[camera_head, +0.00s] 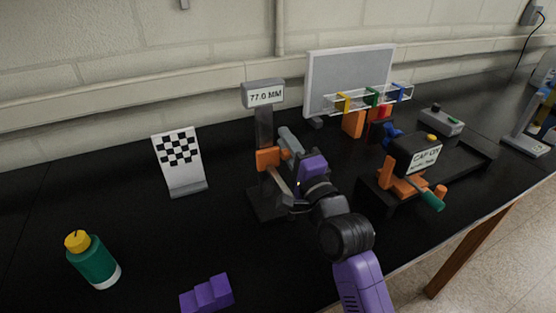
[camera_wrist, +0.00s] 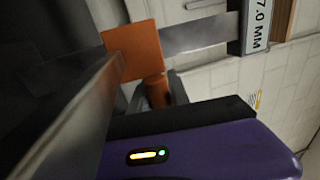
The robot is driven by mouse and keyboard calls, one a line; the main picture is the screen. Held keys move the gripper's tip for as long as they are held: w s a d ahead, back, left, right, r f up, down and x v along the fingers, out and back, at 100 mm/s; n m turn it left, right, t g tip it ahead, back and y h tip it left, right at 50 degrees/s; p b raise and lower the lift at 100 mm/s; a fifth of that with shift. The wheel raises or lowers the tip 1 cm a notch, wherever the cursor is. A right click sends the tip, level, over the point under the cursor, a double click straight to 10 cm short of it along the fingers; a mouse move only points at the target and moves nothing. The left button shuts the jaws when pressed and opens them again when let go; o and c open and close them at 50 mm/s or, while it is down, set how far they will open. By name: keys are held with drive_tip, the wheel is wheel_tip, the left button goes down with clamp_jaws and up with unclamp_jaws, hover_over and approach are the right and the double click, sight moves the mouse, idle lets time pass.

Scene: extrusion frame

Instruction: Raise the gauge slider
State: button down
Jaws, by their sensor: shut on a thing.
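The height gauge stands upright in the head view, with a grey post (camera_head: 264,124) and a top display (camera_head: 263,95) that reads 77.0 MM. Its orange slider (camera_head: 268,158) sits around the middle of the post. My gripper (camera_head: 285,155) is at the slider's right side, shut on its orange knob. In the wrist view the slider block (camera_wrist: 136,51) and the knob (camera_wrist: 157,92) show close up by my grey fingers. The display (camera_wrist: 255,27) is partly cut off there. The exact finger contact is partly hidden.
To the right are a clear rack (camera_head: 370,98) with coloured clips and a black box on an orange fixture (camera_head: 405,185). A checkered stand (camera_head: 180,160), a green bottle (camera_head: 93,260) and a purple stepped block (camera_head: 207,295) stand left. Table between them is clear.

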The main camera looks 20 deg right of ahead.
wheel_tip(320, 180, up, 7)
drive_tip(key=p, duration=0.5)
drive_tip(key=shift+s+r+p, duration=0.15)
drive_tip(key=shift+s+p, duration=0.05)
drive_tip(key=shift+p, duration=0.15)
drive_tip(key=c, duration=1.3)
unclamp_jaws()
drive_tip(key=shift+o, duration=0.2)
drive_tip(key=s+f+b, duration=0.1)
drive_tip(key=s, duration=0.6)
drive_tip(key=shift+s+f+b, duration=0.3)
drive_tip(key=shift+s, duration=0.1)
